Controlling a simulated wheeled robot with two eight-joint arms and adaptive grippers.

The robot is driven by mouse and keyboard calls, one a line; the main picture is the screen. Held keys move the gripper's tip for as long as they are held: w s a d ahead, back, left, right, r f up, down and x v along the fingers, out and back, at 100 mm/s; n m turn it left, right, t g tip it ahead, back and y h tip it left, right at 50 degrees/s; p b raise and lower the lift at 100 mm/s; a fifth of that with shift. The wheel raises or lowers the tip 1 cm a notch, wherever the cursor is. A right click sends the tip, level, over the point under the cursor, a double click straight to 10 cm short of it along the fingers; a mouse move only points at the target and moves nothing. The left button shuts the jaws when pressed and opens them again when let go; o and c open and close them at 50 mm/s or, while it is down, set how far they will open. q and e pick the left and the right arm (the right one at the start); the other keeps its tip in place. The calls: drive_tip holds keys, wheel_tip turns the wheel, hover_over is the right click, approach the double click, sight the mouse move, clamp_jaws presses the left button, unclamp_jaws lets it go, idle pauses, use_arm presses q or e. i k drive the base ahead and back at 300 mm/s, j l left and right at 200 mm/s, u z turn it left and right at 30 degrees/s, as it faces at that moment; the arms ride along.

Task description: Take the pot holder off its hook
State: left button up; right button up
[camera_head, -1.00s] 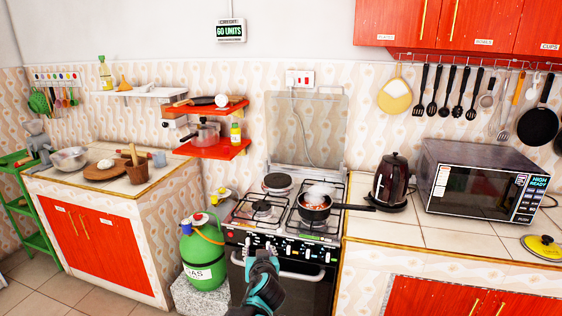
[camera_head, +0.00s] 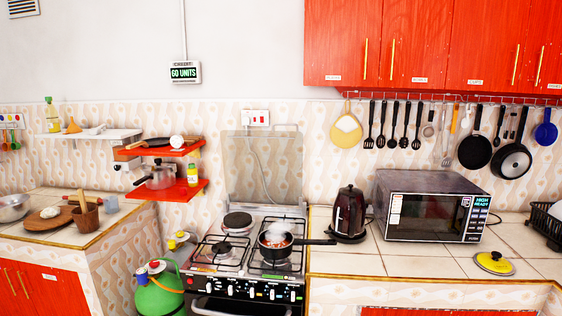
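The pot holder (camera_head: 346,131) is a round yellow and cream pad. It hangs at the left end of the hook rail (camera_head: 420,96) under the red cabinets, against the tiled wall. Its full face shows, with nothing in front of it. The utensils hang to its right. Neither of my grippers shows in the head view now.
Below the rail, a dark kettle (camera_head: 347,214) and a microwave (camera_head: 432,207) stand on the tiled counter. Left of the counter, a pan (camera_head: 275,240) with food and steam sits on the stove (camera_head: 244,284), its handle pointing right. Red cabinets (camera_head: 430,45) overhang the rail.

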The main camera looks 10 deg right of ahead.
sight(346, 132)
drive_tip(key=i+l, duration=0.35)
drive_tip(key=l, duration=0.2)
drive_tip(key=i+l, duration=0.4)
drive_tip(key=l, duration=0.2)
drive_tip(key=i+l+z, duration=0.1)
drive_tip(key=i+l, duration=0.25)
drive_tip(key=l, duration=0.2)
